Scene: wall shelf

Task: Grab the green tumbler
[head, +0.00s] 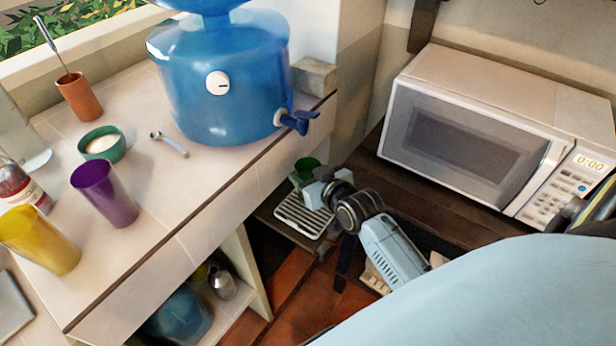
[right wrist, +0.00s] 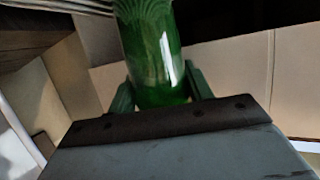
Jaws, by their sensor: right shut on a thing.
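The green tumbler (head: 306,165) is in the head view beside the counter's right end, above a small slatted drip tray. My right gripper (head: 313,180) reaches it from the lower right and covers much of it. In the right wrist view the tumbler (right wrist: 152,50) stands between the two fingers of the right gripper (right wrist: 160,88), one finger against each side, so the gripper is shut on it. Whether the tumbler's base touches the tray is hidden. My left gripper is not in view.
The slatted tray (head: 303,216) sits low beside the tiled counter (head: 200,200). A blue water dispenser (head: 220,80) stands on the counter with its tap overhanging. A purple cup (head: 106,194) and a yellow cup (head: 38,240) stand at left. A white microwave (head: 480,140) is at right.

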